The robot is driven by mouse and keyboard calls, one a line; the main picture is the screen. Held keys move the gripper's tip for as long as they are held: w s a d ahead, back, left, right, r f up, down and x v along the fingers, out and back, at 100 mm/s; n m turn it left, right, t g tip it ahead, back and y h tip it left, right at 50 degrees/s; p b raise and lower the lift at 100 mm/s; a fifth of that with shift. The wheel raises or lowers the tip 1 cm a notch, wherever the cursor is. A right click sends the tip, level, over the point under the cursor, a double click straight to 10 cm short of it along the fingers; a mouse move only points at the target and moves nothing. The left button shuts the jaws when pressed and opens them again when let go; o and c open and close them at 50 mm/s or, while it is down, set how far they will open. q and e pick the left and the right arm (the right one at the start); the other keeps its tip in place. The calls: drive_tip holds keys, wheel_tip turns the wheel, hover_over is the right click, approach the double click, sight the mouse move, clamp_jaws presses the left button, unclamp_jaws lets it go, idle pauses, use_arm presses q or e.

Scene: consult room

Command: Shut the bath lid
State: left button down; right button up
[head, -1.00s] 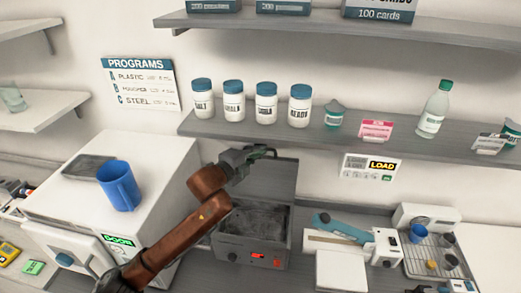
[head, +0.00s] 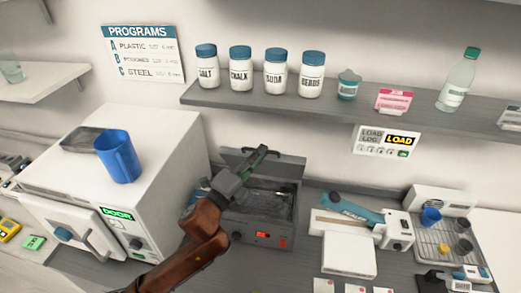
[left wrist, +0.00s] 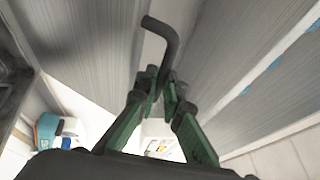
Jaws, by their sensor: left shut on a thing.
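The bath (head: 262,233) is a grey box with a red display on the counter. Its basin is dark and open to view. Its grey lid (head: 290,168) stands raised at the back edge and looks tilted. My left gripper (head: 252,164) is above the basin, in front of the lid, and hides part of both. It is shut on a dark bent bar, apparently the lid's handle, which shows between the fingertips in the left wrist view (left wrist: 167,45). How the bar joins the lid is hidden. My right gripper is not in view.
A white cabinet (head: 150,160) with a blue mug (head: 118,157) on top stands left of the bath. A white and blue sealer (head: 350,222) stands close on the right. A shelf (head: 300,110) with several jars runs above and behind.

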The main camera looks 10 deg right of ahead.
use_arm(q)
drive_tip(key=shift+f, duration=0.15)
drive_tip(key=c, duration=2.3)
unclamp_jaws()
drive_tip(key=shift+c, duration=0.2)
drive_tip(key=shift+w, duration=0.1)
drive_tip(key=v, duration=1.2)
